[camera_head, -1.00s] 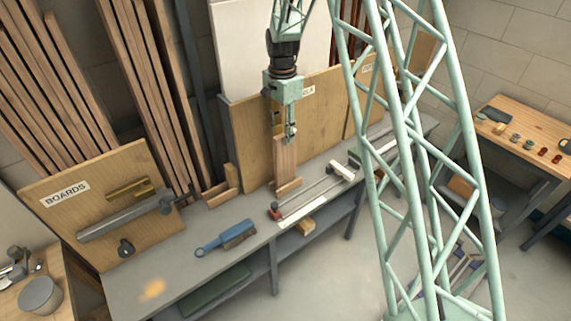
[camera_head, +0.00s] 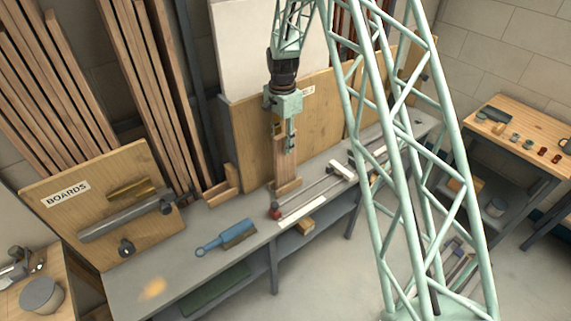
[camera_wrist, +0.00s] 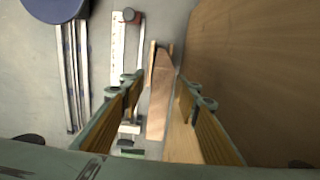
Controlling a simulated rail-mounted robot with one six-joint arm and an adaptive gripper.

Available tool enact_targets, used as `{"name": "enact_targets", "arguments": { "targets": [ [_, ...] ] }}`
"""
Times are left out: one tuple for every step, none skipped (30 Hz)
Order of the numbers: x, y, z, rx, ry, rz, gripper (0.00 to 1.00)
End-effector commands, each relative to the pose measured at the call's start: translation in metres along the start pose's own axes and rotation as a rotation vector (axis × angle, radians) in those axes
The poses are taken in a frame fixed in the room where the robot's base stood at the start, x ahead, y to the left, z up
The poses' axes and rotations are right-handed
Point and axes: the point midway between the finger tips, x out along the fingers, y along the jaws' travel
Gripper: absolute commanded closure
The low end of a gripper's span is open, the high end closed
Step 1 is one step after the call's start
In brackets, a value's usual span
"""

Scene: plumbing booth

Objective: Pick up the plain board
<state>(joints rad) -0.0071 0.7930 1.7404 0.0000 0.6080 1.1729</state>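The plain board (camera_head: 287,172) is a light wooden plank standing upright in a low wooden holder on the grey bench, in front of the large plywood panel. My gripper (camera_head: 290,143) points down over its upper part and partly hides it. In the wrist view the board (camera_wrist: 160,95) shows between the two spread fingers of my gripper (camera_wrist: 160,92), with a gap to the left finger. The right finger is closer to the wood; I cannot tell whether it touches.
The plywood panel (camera_head: 245,130) rises close behind the board. A bar clamp (camera_head: 312,193) lies on the bench in front of it. A blue-handled brush (camera_head: 226,238) and an empty wooden holder (camera_head: 222,187) are to the left. A BOARDS tool panel (camera_head: 100,190) stands further left.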

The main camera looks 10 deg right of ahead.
Motion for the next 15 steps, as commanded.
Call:
{"name": "enact_targets", "arguments": {
  "targets": [
    [0.002, 0.0, 0.0, 0.0, 0.0, 0.001, 0.7],
    [0.003, 0.0, 0.0, 0.0, 0.0, 0.001, 0.7],
    [0.004, 0.0, 0.0, 0.0, 0.0, 0.001, 0.7],
    [0.006, 0.0, 0.0, 0.0, 0.0, 0.001, 0.7],
    [0.008, 0.0, 0.0, 0.0, 0.0, 0.001, 0.7],
    [0.011, 0.0, 0.0, 0.0, 0.0, 0.001, 0.7],
    [0.014, 0.001, 0.0, 0.0, -0.001, 0.001, 0.7],
    [0.016, 0.001, 0.0, 0.0, -0.001, 0.002, 0.7],
    [0.02, 0.001, 0.0, 0.0, -0.001, 0.002, 0.7],
    [0.022, 0.001, 0.0, 0.0, -0.001, 0.002, 0.7],
    [0.025, 0.001, 0.0, 0.0, -0.001, 0.002, 0.7],
    [0.029, 0.001, -0.001, 0.0, -0.001, 0.001, 0.7],
    [0.032, 0.001, -0.001, 0.0, -0.001, 0.001, 0.7],
    [0.035, 0.001, -0.001, 0.0, -0.001, 0.002, 0.7],
    [0.038, 0.001, -0.001, 0.0, -0.001, 0.002, 0.7]
  ]
}}
